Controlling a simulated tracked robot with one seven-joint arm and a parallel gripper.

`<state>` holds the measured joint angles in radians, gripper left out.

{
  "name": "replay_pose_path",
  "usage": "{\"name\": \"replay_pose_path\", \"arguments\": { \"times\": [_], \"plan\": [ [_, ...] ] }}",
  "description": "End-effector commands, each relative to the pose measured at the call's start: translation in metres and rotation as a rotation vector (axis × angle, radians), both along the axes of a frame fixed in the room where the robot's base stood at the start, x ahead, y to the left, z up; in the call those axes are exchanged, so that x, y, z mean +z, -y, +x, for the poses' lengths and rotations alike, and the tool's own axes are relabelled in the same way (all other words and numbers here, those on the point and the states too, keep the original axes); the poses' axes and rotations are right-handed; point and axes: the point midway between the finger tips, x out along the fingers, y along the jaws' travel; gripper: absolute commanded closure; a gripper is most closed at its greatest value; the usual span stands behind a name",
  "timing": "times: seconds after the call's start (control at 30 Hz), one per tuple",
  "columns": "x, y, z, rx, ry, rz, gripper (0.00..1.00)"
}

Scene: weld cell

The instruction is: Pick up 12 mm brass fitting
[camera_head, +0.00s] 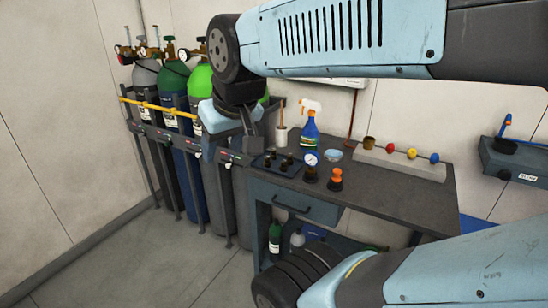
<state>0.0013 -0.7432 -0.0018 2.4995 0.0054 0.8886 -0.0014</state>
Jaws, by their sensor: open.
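Several small dark brownish fittings (283,167) stand on a dark tray (259,164) at the left end of the workbench. They are too small to tell which is the 12 mm brass fitting. A brass-coloured piece (369,143) sits at the left end of a grey strip (399,162) at the back of the bench. My gripper (250,150) hangs from my arm just left of the tray, in front of the gas cylinders. It is open with nothing seen in it; its fingertips are hard to make out.
A blue spray bottle (310,130), a glass bowl (333,155), a pressure gauge (311,165) and an orange-topped item (336,179) stand near the tray. Gas cylinders (187,165) stand in a rack at left. The right part of the workbench (400,195) is clear.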

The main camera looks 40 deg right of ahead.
Motion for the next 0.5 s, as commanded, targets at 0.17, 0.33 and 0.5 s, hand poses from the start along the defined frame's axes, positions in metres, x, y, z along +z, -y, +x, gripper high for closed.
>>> {"name": "replay_pose_path", "arguments": {
  "times": [0.17, 0.33, 0.5],
  "plan": [
    [-0.010, -0.005, 0.033, -0.037, 0.034, 0.050, 0.46],
    [-0.028, 0.008, 0.087, -0.114, 0.111, 0.118, 0.46],
    [-0.051, 0.032, 0.137, -0.226, 0.194, 0.161, 0.46]
  ]
}}
